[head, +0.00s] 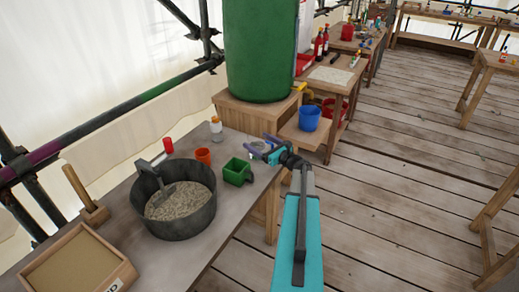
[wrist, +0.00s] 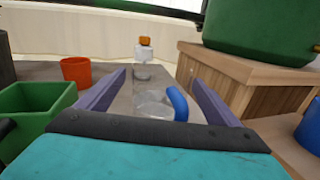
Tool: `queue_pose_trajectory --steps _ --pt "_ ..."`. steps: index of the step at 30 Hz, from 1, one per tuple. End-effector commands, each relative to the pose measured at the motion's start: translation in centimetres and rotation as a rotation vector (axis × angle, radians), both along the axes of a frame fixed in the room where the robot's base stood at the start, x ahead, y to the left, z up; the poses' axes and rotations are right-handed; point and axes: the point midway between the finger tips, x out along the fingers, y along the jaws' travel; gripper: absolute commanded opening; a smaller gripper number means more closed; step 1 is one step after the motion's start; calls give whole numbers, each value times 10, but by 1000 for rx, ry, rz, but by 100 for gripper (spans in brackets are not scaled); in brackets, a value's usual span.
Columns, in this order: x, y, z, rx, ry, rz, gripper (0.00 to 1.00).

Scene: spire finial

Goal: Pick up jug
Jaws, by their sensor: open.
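A clear jug with a blue handle (wrist: 180,104) stands on the grey worktop, low in the middle of the wrist view. Its see-through body (wrist: 152,104) is faint, and its lower part is hidden behind the front of my gripper. My gripper (wrist: 158,80) is open, with one purple finger on each side of the jug in the picture. The fingers are apart from each other and hold nothing. In the head view, my gripper (head: 266,148) is at the worktop's right edge and partly covers the jug. I cannot tell whether a finger touches it.
A green square cup (head: 237,171) and an orange cup (head: 203,155) stand left of my gripper. A clear bottle with an orange cap (wrist: 144,54) stands behind the jug. A wooden box (wrist: 230,82) under a green barrel (head: 260,50) is close on the right. A grey tub (head: 178,225) stands nearer.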

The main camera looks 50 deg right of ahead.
Motion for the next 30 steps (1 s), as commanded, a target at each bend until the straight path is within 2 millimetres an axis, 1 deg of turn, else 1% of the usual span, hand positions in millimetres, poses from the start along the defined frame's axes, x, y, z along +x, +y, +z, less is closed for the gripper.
queue_pose_trajectory --steps 14,17,18,24,30 --pt "-1 -1 0 0 0 -1 86" --pt "-1 -1 0 0 0 -1 71" --pt "-1 -1 0 0 0 -1 64" --pt "-1 -1 0 0 0 -2 32" --pt "-1 -1 1 0 -1 -1 31"
